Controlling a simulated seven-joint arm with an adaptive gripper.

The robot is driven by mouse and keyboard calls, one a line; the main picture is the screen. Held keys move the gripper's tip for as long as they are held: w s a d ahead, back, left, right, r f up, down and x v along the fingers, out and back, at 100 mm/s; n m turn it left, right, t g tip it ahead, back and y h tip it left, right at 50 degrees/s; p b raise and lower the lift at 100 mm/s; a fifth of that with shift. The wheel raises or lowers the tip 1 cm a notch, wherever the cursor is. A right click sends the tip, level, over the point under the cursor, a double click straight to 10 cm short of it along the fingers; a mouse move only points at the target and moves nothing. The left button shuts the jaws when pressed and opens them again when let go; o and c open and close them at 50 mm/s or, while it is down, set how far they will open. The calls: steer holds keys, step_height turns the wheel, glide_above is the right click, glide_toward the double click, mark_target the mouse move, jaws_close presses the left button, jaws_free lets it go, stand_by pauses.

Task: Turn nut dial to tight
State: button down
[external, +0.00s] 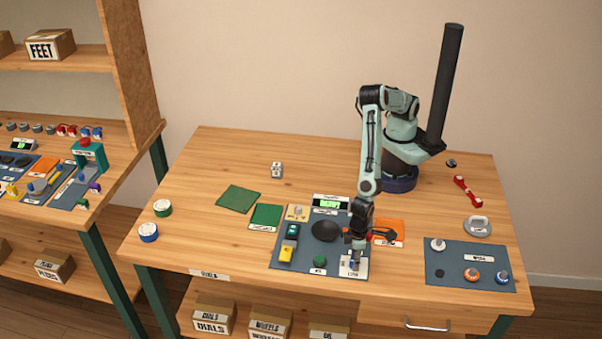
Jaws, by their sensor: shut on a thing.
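My gripper (355,258) points straight down at the front right of the dark blue mat (300,262). It is shut on a small dial on a white labelled plate (361,272). The fingers hide most of the dial, so its pointer and setting cannot be seen. The plate's lettering is too small to read.
On the mat are a black round dish (326,231), a green knob (320,260), a yellow piece (286,253) and a lit green display (331,202). An orange pad (391,227) lies right of my gripper. A second mat (455,254) holds several knobs. The table's left part is mostly clear.

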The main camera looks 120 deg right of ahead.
steer(key=shift+f, duration=0.1)
steer(key=c, duration=0.8)
jaws_free()
step_height(320, 180, up, 12)
